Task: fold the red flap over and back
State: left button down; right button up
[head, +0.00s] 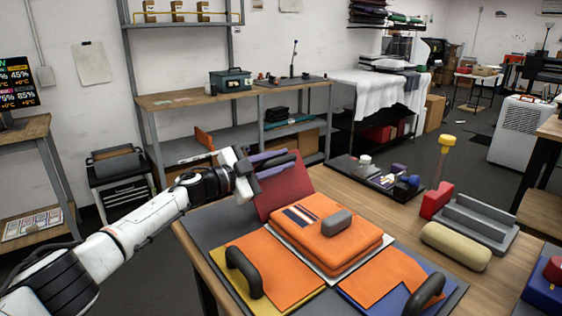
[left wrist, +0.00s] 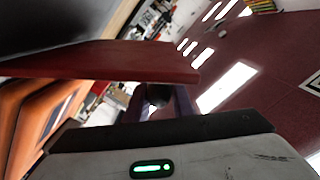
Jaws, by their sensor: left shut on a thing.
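The red flap (head: 284,189) stands raised and tilted at the back of the folding board, behind a folded orange cloth (head: 345,243). My left gripper (head: 277,163) has purple fingers and is shut on the dark handle at the flap's upper edge. In the left wrist view, the red flap (left wrist: 120,62) shows nearly edge-on beside the fingers (left wrist: 160,103), with a dark piece between them. The orange cloth also shows in the left wrist view (left wrist: 45,115). A grey block (head: 337,222) rests on the cloth. My right gripper is not in view.
The yellow flap (head: 222,262) lies at the front left and the blue flap (head: 437,290) at the front right, each with orange cloth and a dark handle. A beige roll (head: 455,246), a grey rack (head: 478,224) and a dark tray (head: 345,168) stand on the table.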

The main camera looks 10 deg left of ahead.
aim_at(262, 168)
pick_arm(q)
jog(key=shift+s+d+f, duration=0.1)
jog(key=shift+f, duration=0.15)
jog(key=c, duration=1.8)
grip_release()
jog(key=shift+o, duration=1.2)
jog(key=shift+r, duration=0.1)
jog(key=p+v, duration=0.1)
jog(key=v, duration=0.9)
jog(key=shift+s, duration=0.1)
